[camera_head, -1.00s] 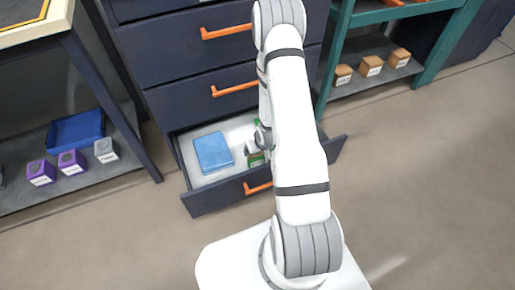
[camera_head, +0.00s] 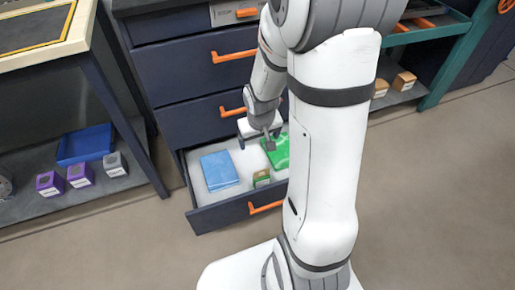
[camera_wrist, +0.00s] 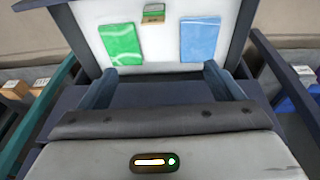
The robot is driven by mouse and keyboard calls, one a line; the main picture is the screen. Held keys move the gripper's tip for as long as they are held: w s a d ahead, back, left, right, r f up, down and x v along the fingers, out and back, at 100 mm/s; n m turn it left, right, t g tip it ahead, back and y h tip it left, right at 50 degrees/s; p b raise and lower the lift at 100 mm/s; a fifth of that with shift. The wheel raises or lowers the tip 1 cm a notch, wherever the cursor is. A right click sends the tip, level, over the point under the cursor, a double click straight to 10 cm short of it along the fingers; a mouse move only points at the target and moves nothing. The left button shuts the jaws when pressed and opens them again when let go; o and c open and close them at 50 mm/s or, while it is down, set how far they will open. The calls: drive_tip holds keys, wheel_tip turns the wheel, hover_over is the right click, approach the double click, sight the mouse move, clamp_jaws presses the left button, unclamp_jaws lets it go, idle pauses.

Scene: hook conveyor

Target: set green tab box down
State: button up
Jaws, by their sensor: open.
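The green tab box (camera_head: 261,178), a small tan box with green on it, stands in the open bottom drawer (camera_head: 232,212) near its front wall. It also shows in the wrist view (camera_wrist: 153,14) at the top middle, beyond my fingers. A green patterned packet (camera_head: 277,152) and a blue packet (camera_head: 219,171) lie flat in the drawer on either side of it. My gripper (camera_head: 256,142) is open and empty, above the back of the drawer and apart from the box. In the wrist view its two fingers (camera_wrist: 160,84) are spread wide.
Closed drawers with orange handles (camera_head: 233,55) rise behind the open one. A left shelf holds a blue tray (camera_head: 86,145) and purple and grey boxes (camera_head: 79,175). A teal rack (camera_head: 440,70) at right holds orange-brown boxes (camera_head: 404,81). The floor at right is clear.

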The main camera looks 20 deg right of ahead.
drive_tip(key=s+a+r, duration=0.3)
drive_tip(key=s+r, duration=0.3)
drive_tip(key=s+a+r+g, duration=0.1)
drive_tip(key=s+a+r, duration=0.2)
drive_tip(key=s+r, duration=0.4)
drive_tip(key=shift+s+r+y, duration=0.2)
drive_tip(key=shift+s+y, duration=0.1)
drive_tip(key=shift+y, duration=0.1)
